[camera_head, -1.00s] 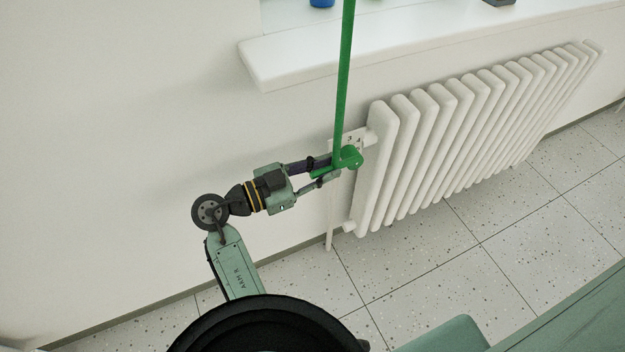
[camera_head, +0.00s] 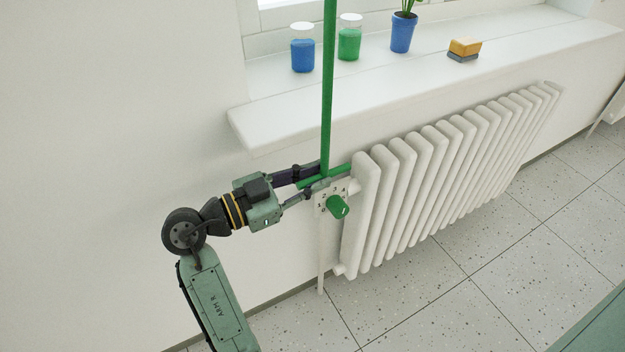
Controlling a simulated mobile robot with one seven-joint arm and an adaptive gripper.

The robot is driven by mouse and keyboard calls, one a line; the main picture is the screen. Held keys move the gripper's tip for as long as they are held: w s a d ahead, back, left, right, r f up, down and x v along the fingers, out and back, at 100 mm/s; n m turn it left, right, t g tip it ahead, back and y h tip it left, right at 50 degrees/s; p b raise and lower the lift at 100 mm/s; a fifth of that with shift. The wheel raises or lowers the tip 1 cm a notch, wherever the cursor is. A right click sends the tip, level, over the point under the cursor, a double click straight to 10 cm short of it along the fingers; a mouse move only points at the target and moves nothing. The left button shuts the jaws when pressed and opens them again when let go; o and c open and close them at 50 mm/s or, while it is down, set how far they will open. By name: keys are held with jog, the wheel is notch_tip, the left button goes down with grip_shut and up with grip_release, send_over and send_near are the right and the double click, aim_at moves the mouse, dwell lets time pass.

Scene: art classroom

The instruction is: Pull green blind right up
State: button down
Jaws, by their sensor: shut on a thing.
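A long narrow green piece, the visible part of the green blind (camera_head: 327,90), runs straight down from the top edge to a short green crossbar (camera_head: 340,170) at its lower end. The rest of the blind is out of view above. My gripper (camera_head: 314,180) reaches in from the left and is shut on the crossbar near the foot of the upright piece. The hold is beside the left end of the radiator, below the sill's height in the picture. The fingertips partly cover the bar.
The white radiator (camera_head: 450,180) stands just right of my gripper, with a green knob (camera_head: 338,207) on its left end. The white sill (camera_head: 440,75) above holds a blue jar (camera_head: 303,52), a green jar (camera_head: 349,42), a blue plant pot (camera_head: 403,33) and a sponge (camera_head: 465,47).

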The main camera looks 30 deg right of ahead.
jog(key=shift+s+d+r, duration=0.1)
jog(key=shift+s, duration=0.15)
jog(key=c, duration=1.6)
grip_release()
jog(key=shift+w, duration=0.1)
jog(key=shift+a, duration=0.3)
jog(key=a, duration=1.1)
jog(key=shift+s+a, duration=0.2)
jog(key=shift+a, duration=0.05)
jog(key=shift+c, duration=0.6)
